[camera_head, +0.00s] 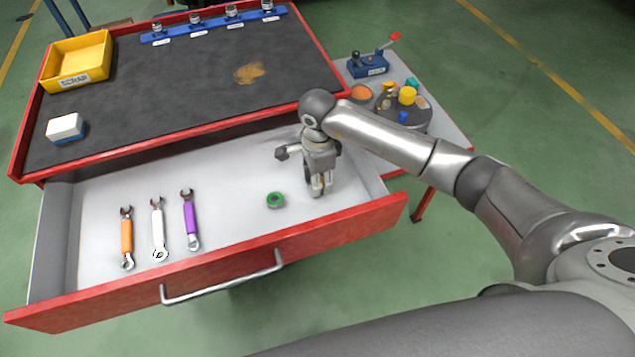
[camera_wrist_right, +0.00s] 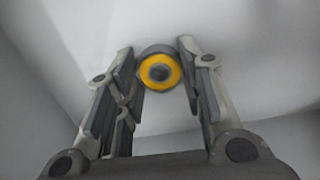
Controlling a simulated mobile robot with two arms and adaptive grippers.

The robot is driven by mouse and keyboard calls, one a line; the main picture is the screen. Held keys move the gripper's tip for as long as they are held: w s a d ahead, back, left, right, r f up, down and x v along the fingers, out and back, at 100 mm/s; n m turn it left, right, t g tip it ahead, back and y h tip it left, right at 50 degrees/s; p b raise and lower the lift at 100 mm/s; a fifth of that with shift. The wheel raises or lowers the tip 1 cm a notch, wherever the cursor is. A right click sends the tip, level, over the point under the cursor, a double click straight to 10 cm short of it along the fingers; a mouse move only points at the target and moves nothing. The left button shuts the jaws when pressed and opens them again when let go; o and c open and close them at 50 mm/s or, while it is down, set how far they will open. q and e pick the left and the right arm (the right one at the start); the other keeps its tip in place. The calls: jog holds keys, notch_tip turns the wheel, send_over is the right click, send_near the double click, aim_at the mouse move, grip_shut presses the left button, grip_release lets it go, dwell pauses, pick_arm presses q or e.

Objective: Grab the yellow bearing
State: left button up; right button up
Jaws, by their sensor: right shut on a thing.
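The yellow bearing (camera_wrist_right: 160,87) is a yellow ring with a dark rim and a grey centre. It sits between the fingertips of my right gripper (camera_wrist_right: 158,62) in the right wrist view. In the head view my right gripper (camera_head: 318,190) points down into the right part of the open drawer (camera_head: 235,225). It is shut on the bearing, which the fingers mostly hide there. The left gripper is not in view.
A green bearing (camera_head: 275,200) lies left of my gripper in the drawer. Orange (camera_head: 127,238), white (camera_head: 158,230) and purple (camera_head: 191,220) wrenches lie further left. A yellow bin (camera_head: 76,60) and a white-blue block (camera_head: 65,128) stand on the bench top.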

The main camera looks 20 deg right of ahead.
jog(key=shift+c, duration=0.8)
